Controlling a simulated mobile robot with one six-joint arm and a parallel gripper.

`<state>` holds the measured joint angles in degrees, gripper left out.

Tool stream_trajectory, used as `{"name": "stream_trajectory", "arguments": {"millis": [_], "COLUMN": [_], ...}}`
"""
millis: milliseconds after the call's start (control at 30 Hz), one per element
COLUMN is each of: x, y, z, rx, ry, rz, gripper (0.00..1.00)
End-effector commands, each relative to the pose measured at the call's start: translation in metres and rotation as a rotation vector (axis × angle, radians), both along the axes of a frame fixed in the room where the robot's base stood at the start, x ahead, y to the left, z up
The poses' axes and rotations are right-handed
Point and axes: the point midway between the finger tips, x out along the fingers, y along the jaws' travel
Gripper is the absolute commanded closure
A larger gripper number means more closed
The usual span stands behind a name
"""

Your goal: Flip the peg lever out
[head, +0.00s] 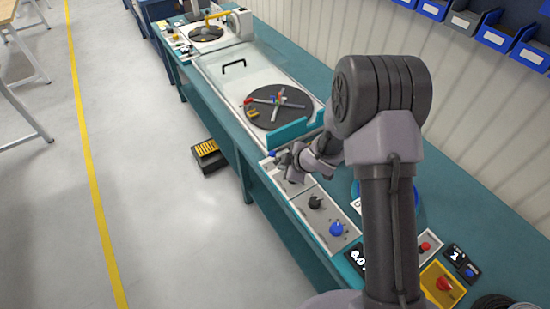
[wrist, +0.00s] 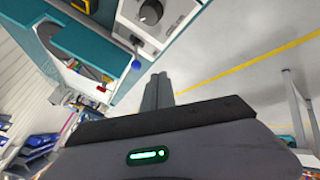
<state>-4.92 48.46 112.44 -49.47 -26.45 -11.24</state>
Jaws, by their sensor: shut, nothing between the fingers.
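A dark round turntable (head: 278,106) with a pale cross of arms and small coloured pegs lies in the white machine bed. A blue ball-ended lever (head: 271,153) sits on the light front panel beside my gripper (head: 290,165); the ball also shows in the wrist view (wrist: 136,65), just left of the fingertips. I cannot tell for certain which part is the peg lever. In the wrist view, my gripper (wrist: 158,80) is shut and empty, fingers together, apart from the ball in the picture. The arm hides part of the panel in the head view.
A black knob (head: 315,202) and a blue knob (head: 337,229) stand on the front panel. A teal guard (head: 298,128) borders the turntable's near side. A red button on a yellow box (head: 443,284) is at the right.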

Motion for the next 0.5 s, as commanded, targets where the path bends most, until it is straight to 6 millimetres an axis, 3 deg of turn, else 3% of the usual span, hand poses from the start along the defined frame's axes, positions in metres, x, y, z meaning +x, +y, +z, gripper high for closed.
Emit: {"name": "stream_trajectory", "arguments": {"millis": [400, 500], "x": [0.041, 0.058], "y": [0.032, 0.033], "z": [-0.072, -0.071], "rx": [0.0, 0.0], "ry": [0.001, -0.002], "rz": [0.0, -0.001], "gripper": [1.0, 1.0]}}
